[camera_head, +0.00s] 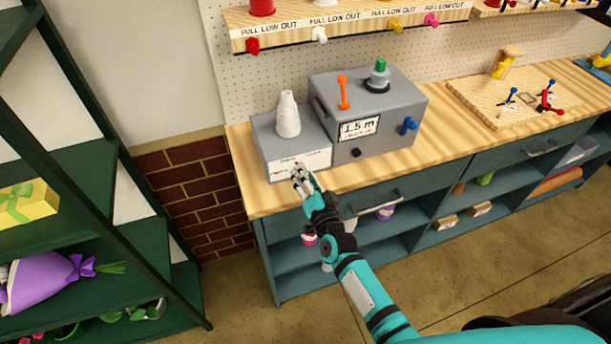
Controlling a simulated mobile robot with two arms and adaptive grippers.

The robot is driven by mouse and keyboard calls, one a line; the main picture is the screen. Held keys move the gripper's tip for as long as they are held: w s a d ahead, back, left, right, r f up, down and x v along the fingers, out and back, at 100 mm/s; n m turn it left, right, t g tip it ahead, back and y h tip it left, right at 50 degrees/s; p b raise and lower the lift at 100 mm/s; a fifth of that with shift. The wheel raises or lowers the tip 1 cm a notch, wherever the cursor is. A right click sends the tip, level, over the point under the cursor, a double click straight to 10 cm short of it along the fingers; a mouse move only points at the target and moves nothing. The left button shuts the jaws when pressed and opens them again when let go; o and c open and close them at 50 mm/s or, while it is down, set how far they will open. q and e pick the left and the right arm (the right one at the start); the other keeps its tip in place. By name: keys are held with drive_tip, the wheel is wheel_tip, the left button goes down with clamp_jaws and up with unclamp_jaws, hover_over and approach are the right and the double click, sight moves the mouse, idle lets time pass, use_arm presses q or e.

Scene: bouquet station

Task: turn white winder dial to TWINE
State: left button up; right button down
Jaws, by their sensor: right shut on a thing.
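The winder is a low grey box (263,130) with a white cone of twine (288,115) standing on top. Its front carries a white label panel (318,159) with print too small to read. My right gripper (299,177) is at the lower left of this front, shut on the small white dial there. The fingers hide most of the dial, so I cannot tell which setting it points to. My left gripper is out of view.
A taller grey machine (390,125) with an orange lever, green knob, blue knob and "1.5 m" display stands right beside the winder. A wooden board with small levers (480,105) lies farther right. Dark green shelves (100,165) stand at the left.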

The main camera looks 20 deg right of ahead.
drive_tip(key=c, duration=1)
unclamp_jaws()
drive_tip(key=s, duration=1.2)
drive_tip(key=shift+d, duration=0.2)
